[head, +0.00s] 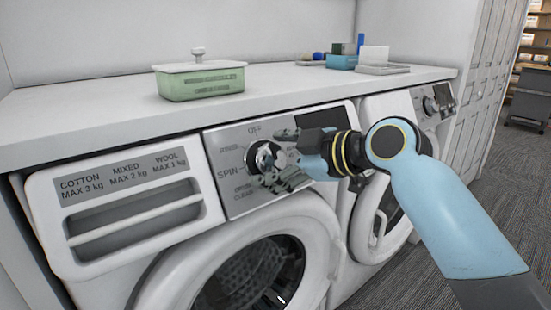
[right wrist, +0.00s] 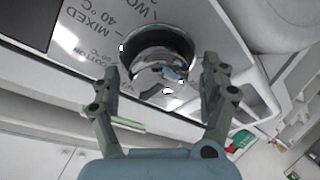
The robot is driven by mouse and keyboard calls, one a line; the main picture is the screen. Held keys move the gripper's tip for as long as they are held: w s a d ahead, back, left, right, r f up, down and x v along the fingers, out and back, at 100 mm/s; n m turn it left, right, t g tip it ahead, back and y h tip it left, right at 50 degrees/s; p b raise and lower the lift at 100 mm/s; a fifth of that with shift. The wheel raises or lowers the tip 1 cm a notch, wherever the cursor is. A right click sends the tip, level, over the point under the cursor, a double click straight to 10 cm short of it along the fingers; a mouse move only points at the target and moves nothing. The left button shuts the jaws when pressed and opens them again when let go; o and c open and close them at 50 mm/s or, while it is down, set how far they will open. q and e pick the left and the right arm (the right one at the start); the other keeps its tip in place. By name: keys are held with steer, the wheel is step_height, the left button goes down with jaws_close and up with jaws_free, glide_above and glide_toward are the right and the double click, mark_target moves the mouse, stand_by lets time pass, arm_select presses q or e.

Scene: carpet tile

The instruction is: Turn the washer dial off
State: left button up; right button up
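The washer dial (head: 264,155) is a round silver knob on the control panel of the front-loading washer (head: 160,245). "OFF" is printed above it, "SPIN" to its left, and a "clean" label below left. My right gripper (head: 276,160) is at the dial, its fingers above and below it in the head view. In the right wrist view the dial (right wrist: 158,72) lies between the two spread fingers (right wrist: 161,92), with gaps on both sides. The fingers seem not to touch it. Which label the dial points at is unclear. My left gripper is not in view.
A detergent drawer (head: 130,205) is left of the panel. A second machine (head: 385,215) with its own dial (head: 431,106) stands to the right. The white counter (head: 110,105) above holds a green lidded box (head: 200,82) and small items at the back.

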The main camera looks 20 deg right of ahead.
steer(key=v, duration=1.2)
stand_by(0.5)
